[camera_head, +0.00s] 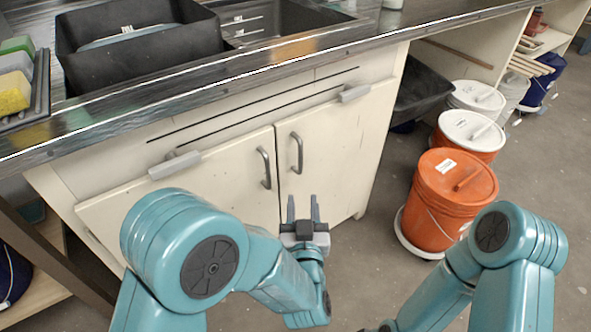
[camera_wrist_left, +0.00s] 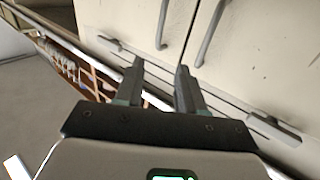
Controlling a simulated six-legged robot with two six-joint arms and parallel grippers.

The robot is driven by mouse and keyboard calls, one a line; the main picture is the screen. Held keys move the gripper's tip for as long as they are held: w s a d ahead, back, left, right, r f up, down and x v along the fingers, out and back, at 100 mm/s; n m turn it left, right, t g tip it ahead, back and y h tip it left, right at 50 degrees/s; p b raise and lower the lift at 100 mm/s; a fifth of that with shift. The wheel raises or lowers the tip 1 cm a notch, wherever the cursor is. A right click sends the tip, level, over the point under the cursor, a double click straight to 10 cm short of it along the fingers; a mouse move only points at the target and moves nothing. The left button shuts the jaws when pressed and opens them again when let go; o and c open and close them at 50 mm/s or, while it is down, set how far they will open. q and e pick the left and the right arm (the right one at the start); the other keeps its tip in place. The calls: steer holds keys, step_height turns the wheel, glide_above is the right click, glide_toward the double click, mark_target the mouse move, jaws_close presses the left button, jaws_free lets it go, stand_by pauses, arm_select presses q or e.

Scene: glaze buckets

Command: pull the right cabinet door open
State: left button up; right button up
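The right cabinet door (camera_head: 335,155) is cream-coloured and shut, flush with the front. Its grey vertical handle (camera_head: 297,153) is near its left edge. The left door (camera_head: 225,195) is also shut, with a similar handle (camera_head: 264,168). My left gripper (camera_head: 303,203) is open and empty, below the right door's handle in the head view and apart from it. In the left wrist view the open fingers (camera_wrist_left: 160,72) have nothing between them. Two door handles show there beyond the fingertips, one at the top (camera_wrist_left: 163,24) and one to its right (camera_wrist_left: 211,32). My right gripper is out of view.
The dark counter edge (camera_head: 300,52) overhangs the cabinet, with drawer pulls (camera_head: 355,93) under it. An orange bucket (camera_head: 440,195) and more buckets stand on the floor to the right. The floor (camera_head: 365,245) in front of the right door looks clear.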

mark_target(301, 154)
arm_select(q)
steer(key=w, duration=0.4)
steer(key=w+b, duration=0.1)
steer(key=w, duration=0.4)
steer(key=w+b, duration=0.1)
steer(key=w, duration=0.4)
steer(key=shift+w+a, duration=0.25)
steer(key=shift+w, duration=0.6)
jaws_close()
